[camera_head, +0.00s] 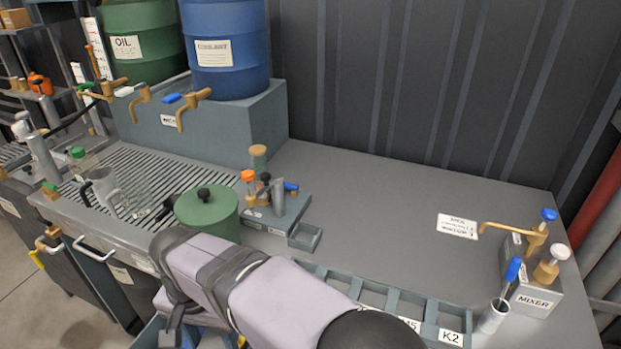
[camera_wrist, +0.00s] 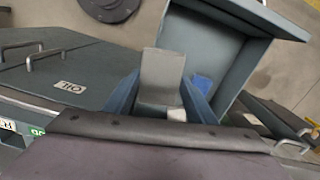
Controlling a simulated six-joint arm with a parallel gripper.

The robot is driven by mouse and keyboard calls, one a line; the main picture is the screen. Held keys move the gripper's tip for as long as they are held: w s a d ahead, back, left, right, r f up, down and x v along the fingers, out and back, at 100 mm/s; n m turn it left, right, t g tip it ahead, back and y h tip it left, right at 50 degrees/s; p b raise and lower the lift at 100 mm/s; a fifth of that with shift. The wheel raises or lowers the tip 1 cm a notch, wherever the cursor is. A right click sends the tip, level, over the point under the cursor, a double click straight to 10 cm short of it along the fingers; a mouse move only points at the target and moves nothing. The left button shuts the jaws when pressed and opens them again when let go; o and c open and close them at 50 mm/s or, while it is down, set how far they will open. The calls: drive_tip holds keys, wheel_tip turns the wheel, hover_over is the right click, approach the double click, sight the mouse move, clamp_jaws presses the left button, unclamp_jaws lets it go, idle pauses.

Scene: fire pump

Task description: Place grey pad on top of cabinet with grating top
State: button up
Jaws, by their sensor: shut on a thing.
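My gripper (camera_wrist: 161,104) is shut on a light grey flat piece, which looks like the grey pad (camera_wrist: 163,70). The pad stands up between the two blue-grey fingers in the wrist view, and its lower end is partly hidden. Behind it is an open blue-grey bin or drawer (camera_wrist: 235,65) with a small blue thing (camera_wrist: 202,85) inside. Whether the pad touches the bin is unclear. In the head view my arm hides the gripper and the pad. The cabinet with the grating top (camera_head: 180,160) is at the left of the head view, away from the pad.
On the grating stand a green-capped jar (camera_head: 82,160), a grey mug (camera_head: 104,190) and clear glassware (camera_head: 135,193). A green lidded pot (camera_head: 208,212) stands at its front right. Taps (camera_head: 185,100) overhang its back. The grating's back right part is clear.

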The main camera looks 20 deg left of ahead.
drive_tip(key=w+d+r+n+p, duration=0.3)
drive_tip(key=w+d+r+p, duration=0.1)
drive_tip(key=d+r, duration=0.5)
drive_tip(key=w+d+r+n+p, duration=0.3)
drive_tip(key=w+d+r, duration=0.3)
drive_tip(key=d+r, duration=0.3)
drive_tip(key=shift+d+r+p, duration=0.25)
drive_tip(key=shift+p, duration=0.55)
drive_tip(key=shift+w, duration=0.15)
drive_tip(key=w+d+m, duration=0.2)
drive_tip(key=w+d, duration=0.1)
drive_tip(key=d, duration=0.6)
drive_tip(key=w+d+m, duration=0.3)
drive_tip(key=d, duration=0.6)
drive_tip(key=w+d+m, duration=0.3)
drive_tip(key=d, duration=0.6)
drive_tip(key=shift+w, duration=0.35)
drive_tip(key=shift+a, duration=0.15)
